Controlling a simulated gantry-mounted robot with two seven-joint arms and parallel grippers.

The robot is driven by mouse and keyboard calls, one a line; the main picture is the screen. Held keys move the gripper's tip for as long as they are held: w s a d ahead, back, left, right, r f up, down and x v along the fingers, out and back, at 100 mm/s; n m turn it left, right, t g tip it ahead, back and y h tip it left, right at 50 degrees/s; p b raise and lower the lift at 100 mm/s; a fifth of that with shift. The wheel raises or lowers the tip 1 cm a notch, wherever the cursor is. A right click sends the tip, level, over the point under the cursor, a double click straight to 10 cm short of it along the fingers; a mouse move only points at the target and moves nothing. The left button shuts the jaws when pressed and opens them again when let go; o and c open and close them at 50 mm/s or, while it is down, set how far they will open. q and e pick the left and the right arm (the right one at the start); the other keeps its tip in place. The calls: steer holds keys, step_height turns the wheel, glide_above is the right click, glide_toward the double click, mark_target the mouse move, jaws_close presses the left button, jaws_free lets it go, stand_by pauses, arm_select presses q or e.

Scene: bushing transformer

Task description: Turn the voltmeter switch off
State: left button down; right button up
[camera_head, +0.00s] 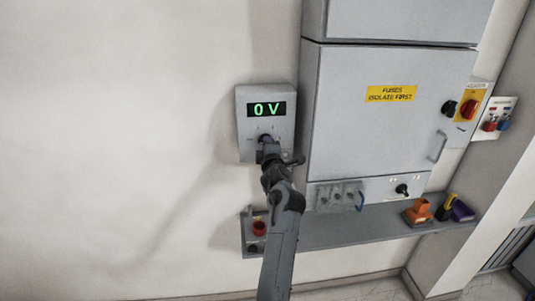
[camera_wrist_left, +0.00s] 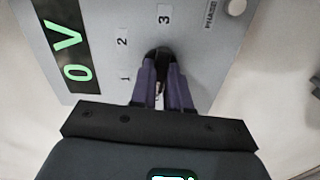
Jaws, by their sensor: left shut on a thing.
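The voltmeter (camera_head: 248,128) is a grey wall box left of the cabinet, with a green display (camera_head: 266,109) reading 0 V. Its black rotary switch (camera_wrist_left: 158,53) shows in the left wrist view, with the marks 1, 2 and 3 around it. My left gripper (camera_wrist_left: 160,82) has its purple fingers shut on the switch knob, which hides most of the knob. In the head view the left gripper (camera_head: 267,142) is at the lower part of the voltmeter, and its arm comes from below. My right gripper is not in view.
The grey cabinet (camera_head: 370,130) with a yellow fuses label stands close to the right. Below is a grey shelf (camera_head: 340,235) with a red button (camera_head: 259,228) at the left and orange and purple items at the right. The wall at left is bare.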

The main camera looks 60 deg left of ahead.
arm_select(q)
steer(key=shift+n+b, duration=0.55)
steer(key=shift+n, duration=0.05)
steer(key=c, duration=1.1)
jaws_free()
steer(key=b+v, duration=0.1)
steer(key=v, duration=1)
steer(key=shift+b, duration=0.4)
